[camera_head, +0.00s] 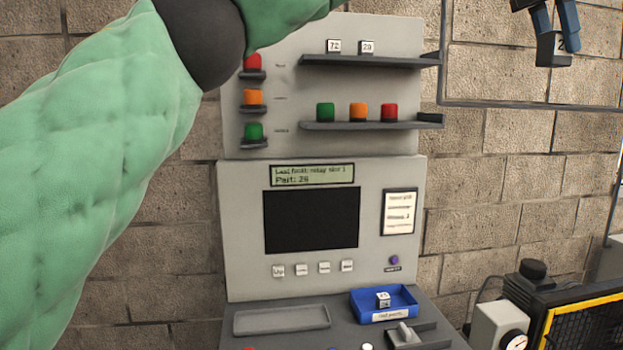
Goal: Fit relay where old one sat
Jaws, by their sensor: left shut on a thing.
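Two small white numbered blocks, perhaps relays, stand on the upper dark shelf of the grey panel; the left block (333,46) seems to read 72 and the right block (367,47) seems to read 29. The display (311,174) appears to read "Last fault: relay slot 1, Part: 26". My right gripper is not seen. No relay slot can be made out.
Green, orange and red caps (357,112) stand on the lower shelf. Red, orange and green lamps line the panel's left. A grey shallow tray (281,319) on the console looks empty.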

